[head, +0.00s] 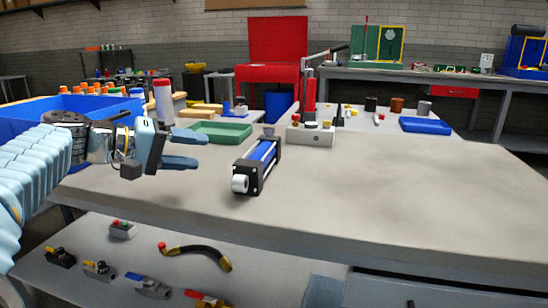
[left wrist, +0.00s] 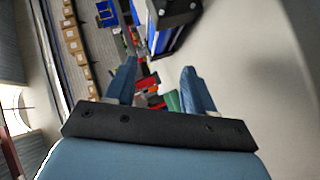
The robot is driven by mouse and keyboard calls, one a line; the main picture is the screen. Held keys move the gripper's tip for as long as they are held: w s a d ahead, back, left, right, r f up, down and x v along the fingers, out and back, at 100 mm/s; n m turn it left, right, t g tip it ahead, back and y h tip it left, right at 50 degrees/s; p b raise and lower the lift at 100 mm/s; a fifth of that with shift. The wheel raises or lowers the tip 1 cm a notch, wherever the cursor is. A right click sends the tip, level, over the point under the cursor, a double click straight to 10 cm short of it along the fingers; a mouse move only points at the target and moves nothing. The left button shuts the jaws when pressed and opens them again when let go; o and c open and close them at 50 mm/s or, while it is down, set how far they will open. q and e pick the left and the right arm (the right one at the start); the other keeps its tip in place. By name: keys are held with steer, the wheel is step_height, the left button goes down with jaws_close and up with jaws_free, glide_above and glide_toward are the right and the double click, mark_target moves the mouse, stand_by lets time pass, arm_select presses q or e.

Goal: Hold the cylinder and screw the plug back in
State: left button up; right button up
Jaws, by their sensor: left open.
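The cylinder (head: 262,154) lies on the workbench, blue-bodied with black end blocks. A white round piece (head: 240,184) sits at its near end; I cannot tell whether this is the plug. A small grey piece (head: 268,131) shows at its far end, partly hidden. My left gripper (head: 200,149) is open and empty, to the left of the cylinder and apart from it. In the left wrist view, the open fingers (left wrist: 158,68) have nothing between them, and part of the cylinder (left wrist: 172,16) shows at the top. My right gripper is not in view.
A green tray (head: 222,139) lies behind my left gripper, and a blue bin (head: 105,107) stands at the left. A grey block with a red-handled press (head: 310,134) stands behind the cylinder. The bench top (head: 400,190) is clear to the right. Fittings and a hose lie on the lower shelf (head: 240,270).

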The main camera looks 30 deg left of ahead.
mark_target(249, 158)
arm_select(q)
steer(key=x, duration=0.8)
steer(key=shift+w+d+f, duration=0.1)
steer(key=shift+w+d, duration=0.05)
steer(key=p+x, duration=0.1)
steer(key=x, duration=0.4)
steer(key=shift+d+f, duration=0.15)
steer(key=shift+d, duration=0.15)
jaws_close()
stand_by(0.4)
